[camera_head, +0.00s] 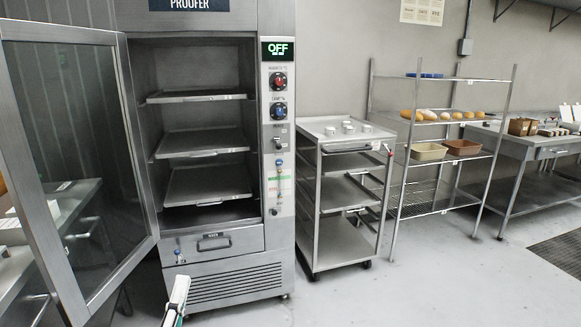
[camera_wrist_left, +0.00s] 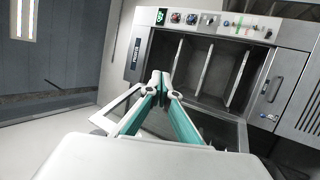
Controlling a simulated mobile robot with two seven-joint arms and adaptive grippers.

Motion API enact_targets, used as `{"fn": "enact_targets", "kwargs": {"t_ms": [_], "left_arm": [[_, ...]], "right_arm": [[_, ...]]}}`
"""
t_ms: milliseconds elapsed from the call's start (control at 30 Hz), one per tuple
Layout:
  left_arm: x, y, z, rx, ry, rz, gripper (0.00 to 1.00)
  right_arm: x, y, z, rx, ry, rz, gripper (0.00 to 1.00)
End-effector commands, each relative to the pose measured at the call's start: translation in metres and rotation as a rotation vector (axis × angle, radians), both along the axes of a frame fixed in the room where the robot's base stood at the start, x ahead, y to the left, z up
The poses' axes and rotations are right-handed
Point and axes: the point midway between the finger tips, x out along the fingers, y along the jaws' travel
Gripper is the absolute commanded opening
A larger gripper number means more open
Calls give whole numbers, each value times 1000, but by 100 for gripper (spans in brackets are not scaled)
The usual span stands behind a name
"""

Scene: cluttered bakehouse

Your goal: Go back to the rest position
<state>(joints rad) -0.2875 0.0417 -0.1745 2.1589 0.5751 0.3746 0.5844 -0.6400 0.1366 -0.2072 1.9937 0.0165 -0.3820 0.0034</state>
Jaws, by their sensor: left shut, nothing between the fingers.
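My left gripper (camera_head: 176,306) shows at the bottom of the head view, in front of the proofer's base and apart from it. In the left wrist view its teal-lined fingers (camera_wrist_left: 160,80) meet at the tips, with nothing between them. The proofer (camera_head: 272,180) stands ahead with its glass door (camera_head: 75,160) swung open to the left. Its display reads OFF. Several metal trays (camera_head: 205,142) lie on its inner levels. The proofer also shows tilted in the left wrist view (camera_wrist_left: 275,55). My right gripper is in neither view.
A steel trolley (camera_head: 348,190) on castors stands right of the proofer. A wire rack (camera_head: 440,206) with loaves and two tubs stands beyond it. A steel table (camera_head: 545,140) with boxes is at the far right. The floor (camera_head: 430,285) in front is clear, with a dark mat (camera_head: 560,255) at right.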

Motion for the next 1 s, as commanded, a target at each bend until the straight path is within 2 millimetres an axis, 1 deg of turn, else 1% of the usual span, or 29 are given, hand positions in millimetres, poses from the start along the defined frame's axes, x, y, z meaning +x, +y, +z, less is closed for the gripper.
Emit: {"fn": "enact_targets", "kwargs": {"t_ms": [33, 67, 100, 167, 200, 267, 300, 367, 400, 500, 600, 700, 800, 1000], "left_arm": [[-2, -16, -32, 157, 91, 2, 0], [-4, -24, -51, 250, 139, 0, 0], [-8, -34, -76, 372, 200, -4, 0], [-16, -47, -115, 551, 285, -18, 0], [-24, -53, -141, 666, 338, -30, 0], [-38, -61, -180, 835, 411, -56, 0], [-49, -64, -205, 946, 456, -77, 0], [-68, -66, -241, 1106, 517, -113, 0], [-81, -67, -264, 1207, 554, -139, 0], [-114, -64, -311, 1428, 623, -206, 0], [-141, -58, -343, 1589, 667, -264, 0], [-159, -53, -361, 1687, 690, -302, 0], [-166, -51, -369, 1729, 700, -319, 0], [-167, -51, -370, 1734, 701, -322, 0]], "right_arm": [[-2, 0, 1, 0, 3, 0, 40], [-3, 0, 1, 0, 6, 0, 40], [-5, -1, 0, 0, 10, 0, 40], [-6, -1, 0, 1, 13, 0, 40], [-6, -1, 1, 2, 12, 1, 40], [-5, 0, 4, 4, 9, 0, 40], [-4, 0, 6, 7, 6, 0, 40], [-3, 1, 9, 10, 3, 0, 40], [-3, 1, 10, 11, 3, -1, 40], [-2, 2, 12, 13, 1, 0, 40], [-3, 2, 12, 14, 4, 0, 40], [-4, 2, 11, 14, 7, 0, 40], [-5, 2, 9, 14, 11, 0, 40], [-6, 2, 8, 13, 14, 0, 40]]}}
